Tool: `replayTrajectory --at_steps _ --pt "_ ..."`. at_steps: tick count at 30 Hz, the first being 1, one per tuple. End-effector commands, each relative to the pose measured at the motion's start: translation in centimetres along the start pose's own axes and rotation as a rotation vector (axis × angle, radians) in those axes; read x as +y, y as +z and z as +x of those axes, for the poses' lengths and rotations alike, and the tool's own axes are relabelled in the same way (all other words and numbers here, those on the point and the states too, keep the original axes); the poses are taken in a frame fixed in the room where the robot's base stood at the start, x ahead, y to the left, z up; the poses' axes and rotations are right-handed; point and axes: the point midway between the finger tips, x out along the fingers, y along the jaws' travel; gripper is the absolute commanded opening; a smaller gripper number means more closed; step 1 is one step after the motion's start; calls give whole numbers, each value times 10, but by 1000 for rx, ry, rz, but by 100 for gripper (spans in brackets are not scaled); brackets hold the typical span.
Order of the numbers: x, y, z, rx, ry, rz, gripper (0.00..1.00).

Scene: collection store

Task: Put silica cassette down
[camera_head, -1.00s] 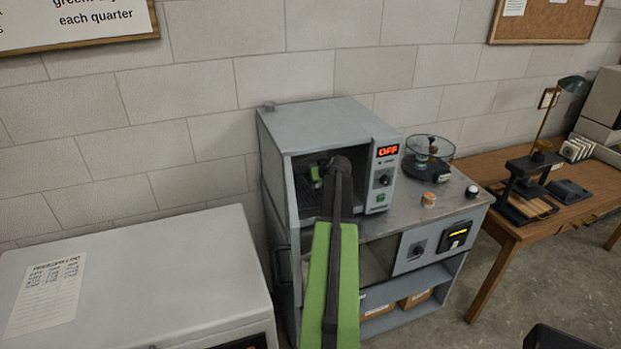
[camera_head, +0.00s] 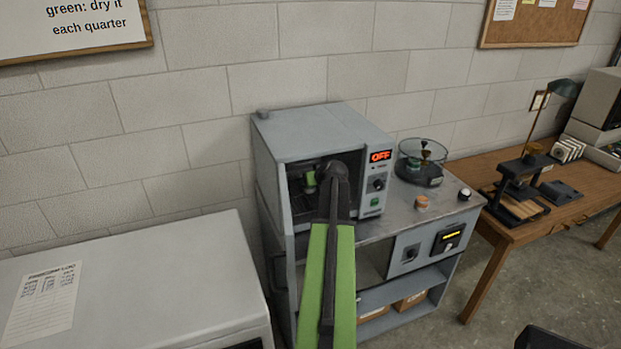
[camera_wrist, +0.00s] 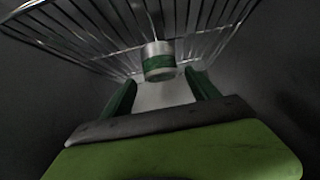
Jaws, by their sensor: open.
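The silica cassette (camera_wrist: 158,62), a small silver cylinder with a green band, shows in the wrist view against the wire rack (camera_wrist: 75,32) inside the oven. My gripper (camera_wrist: 160,80) is open, its two green fingers on either side below the cassette. The cassette lies just past the fingertips, with a gap at each side. In the head view my arm reaches into the open front of the grey oven (camera_head: 318,140), whose display reads OFF. A green part of my gripper (camera_head: 310,180) shows inside; the cassette cannot be made out there.
The oven stands on a grey cabinet (camera_head: 385,228). A glass desiccator bowl (camera_head: 420,160) and a cork-coloured stopper (camera_head: 422,202) are to its right. A pale chest (camera_head: 150,285) is at the left, a wooden desk (camera_head: 575,190) at the right. Oven walls surround my gripper closely.

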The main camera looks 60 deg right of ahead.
Motion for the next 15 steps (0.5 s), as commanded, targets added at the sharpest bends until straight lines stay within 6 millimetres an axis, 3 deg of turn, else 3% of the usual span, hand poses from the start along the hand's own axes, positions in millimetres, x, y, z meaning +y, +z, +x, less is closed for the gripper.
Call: replayTrajectory --at_steps 1,9,15 --pt "-1 -4 -19 0 1 1 70" --pt "-1 -4 -85 0 1 1 70" --pt "0 -1 -96 1 0 0 70"
